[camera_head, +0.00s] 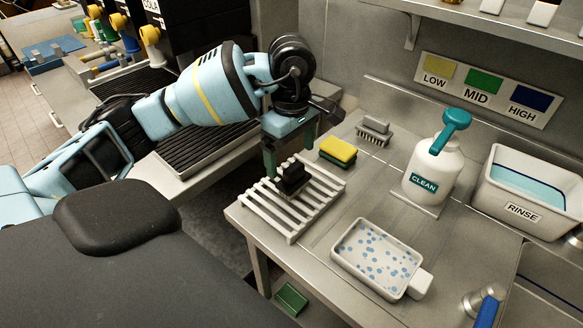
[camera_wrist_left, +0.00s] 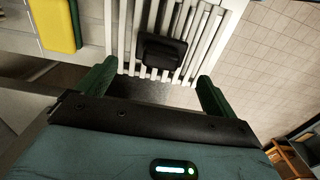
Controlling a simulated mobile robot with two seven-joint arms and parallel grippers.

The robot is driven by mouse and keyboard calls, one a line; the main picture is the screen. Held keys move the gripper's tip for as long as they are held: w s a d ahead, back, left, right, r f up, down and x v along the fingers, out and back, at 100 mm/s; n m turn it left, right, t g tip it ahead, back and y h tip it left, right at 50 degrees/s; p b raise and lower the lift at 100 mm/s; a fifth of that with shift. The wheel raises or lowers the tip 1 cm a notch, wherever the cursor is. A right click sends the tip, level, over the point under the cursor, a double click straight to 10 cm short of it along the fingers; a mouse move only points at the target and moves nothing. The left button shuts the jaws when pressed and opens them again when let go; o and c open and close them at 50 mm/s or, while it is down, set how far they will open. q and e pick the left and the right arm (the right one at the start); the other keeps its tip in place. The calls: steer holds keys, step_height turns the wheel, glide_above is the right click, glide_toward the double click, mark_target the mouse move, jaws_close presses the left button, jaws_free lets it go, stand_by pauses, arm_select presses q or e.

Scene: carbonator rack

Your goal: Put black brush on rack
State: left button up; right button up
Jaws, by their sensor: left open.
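The black brush (camera_head: 291,179) lies on the white slatted rack (camera_head: 262,204) near the counter's left edge. In the left wrist view, the brush (camera_wrist_left: 162,50) rests across the slats of the rack (camera_wrist_left: 120,30). My left gripper (camera_head: 290,160) is open, its green fingers pointing down at the rack's far side. In the left wrist view, the gap between my left fingertips (camera_wrist_left: 155,77) is empty and the brush is just beyond it, apart from both fingers. The underside of the brush is hidden. My right gripper is not in view.
A yellow-green sponge (camera_head: 338,151) and a grey brush (camera_head: 374,130) lie behind the rack. A CLEAN pump bottle (camera_head: 433,170), a RINSE tub (camera_head: 530,205) and a blue-spotted tray (camera_head: 378,258) stand to the right. A gap separates the counter from the dark grille (camera_head: 200,150).

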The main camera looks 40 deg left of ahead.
mark_target(291, 166)
arm_select(q)
steer(key=shift+r, duration=2.6)
steer(key=shift+f, duration=0.1)
